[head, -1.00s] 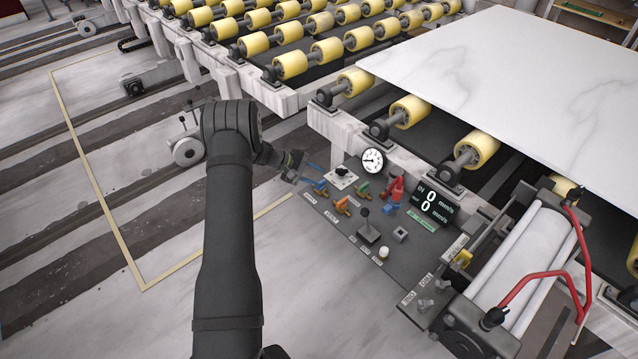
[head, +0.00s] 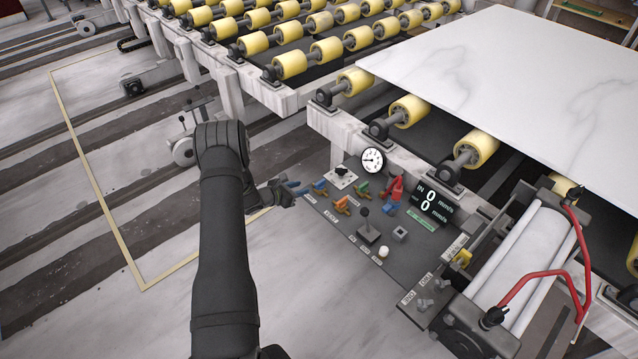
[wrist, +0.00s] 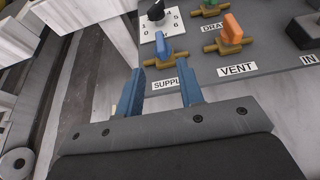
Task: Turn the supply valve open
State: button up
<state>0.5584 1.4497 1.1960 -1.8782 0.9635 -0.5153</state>
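The supply valve (wrist: 164,46) has a blue handle on a brass body, above the SUPPLY label (wrist: 165,84) in the wrist view. Its handle stands across the brass body. In the head view the supply valve (head: 320,186) is at the panel's left end. My gripper (wrist: 160,88) is open and empty, its two blue fingers apart. The label shows between the fingers, and the valve lies just beyond the fingertips, not touched as far as I can see. In the head view my gripper (head: 297,190) is just left of the valve.
The orange-handled VENT valve (wrist: 233,28) is close on the right, the green-handled drain valve (head: 362,187) behind it. A numbered dial knob (wrist: 156,12) stands behind the supply valve. A joystick (head: 368,232) and red handle (head: 396,187) are farther right. Floor left of the panel is open.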

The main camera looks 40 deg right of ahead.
aim_at(319, 182)
jog(key=x, duration=1)
jog(key=shift+d+f, duration=0.1)
jog(key=shift+d, duration=0.3)
grip_shut()
